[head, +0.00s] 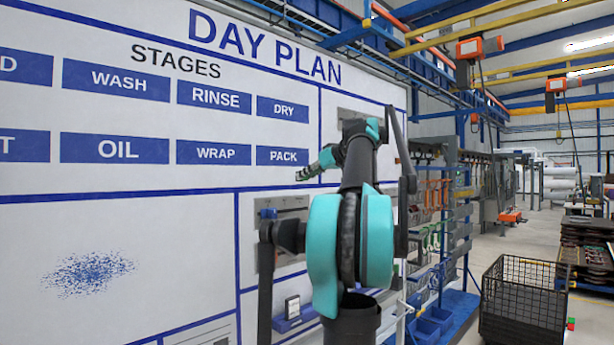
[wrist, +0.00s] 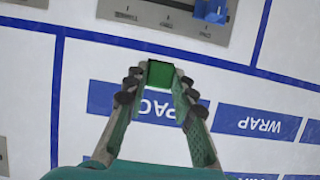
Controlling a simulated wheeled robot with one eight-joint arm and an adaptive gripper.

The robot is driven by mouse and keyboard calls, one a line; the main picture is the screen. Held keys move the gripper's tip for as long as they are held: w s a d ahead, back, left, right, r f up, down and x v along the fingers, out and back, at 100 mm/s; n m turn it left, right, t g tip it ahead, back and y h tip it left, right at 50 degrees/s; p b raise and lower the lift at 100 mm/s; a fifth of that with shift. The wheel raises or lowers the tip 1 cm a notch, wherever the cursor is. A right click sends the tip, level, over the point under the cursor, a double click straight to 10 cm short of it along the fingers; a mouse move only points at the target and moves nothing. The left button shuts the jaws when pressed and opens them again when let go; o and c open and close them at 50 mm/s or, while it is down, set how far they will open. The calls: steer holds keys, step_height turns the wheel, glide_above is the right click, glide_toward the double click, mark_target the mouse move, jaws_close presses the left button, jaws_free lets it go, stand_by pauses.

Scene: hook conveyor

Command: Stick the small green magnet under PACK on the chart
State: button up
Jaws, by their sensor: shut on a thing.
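The DAY PLAN chart (head: 85,122) is a white board with blue labels. The blue PACK label (head: 282,156) is at the right end of the lower row. It also shows in the wrist view (wrist: 150,105), upside down and partly covered by my fingers. My gripper (head: 306,174) is in front of the board, just right of and below PACK. In the wrist view my gripper (wrist: 159,78) is shut on the small green magnet (wrist: 160,74). The magnet overlaps the PACK label's lower edge there. I cannot tell whether it touches the board.
The WRAP label (head: 213,153) is left of PACK. A blue line runs beneath the row. Below it is a grey panel (wrist: 165,15) with a blue slider (wrist: 211,9). A black wire basket (head: 523,300) stands on the floor at the right.

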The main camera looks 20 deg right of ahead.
steer(key=shift+w+a, duration=0.4)
steer(key=shift+w, duration=0.75)
steer(key=shift+w+a, duration=0.45)
steer(key=shift+w, duration=0.7)
steer(key=shift+w+a, duration=0.4)
steer(key=shift+w, duration=0.75)
steer(key=shift+w+a, duration=0.1)
steer(key=shift+w, duration=0.15)
steer(key=o, duration=1.1)
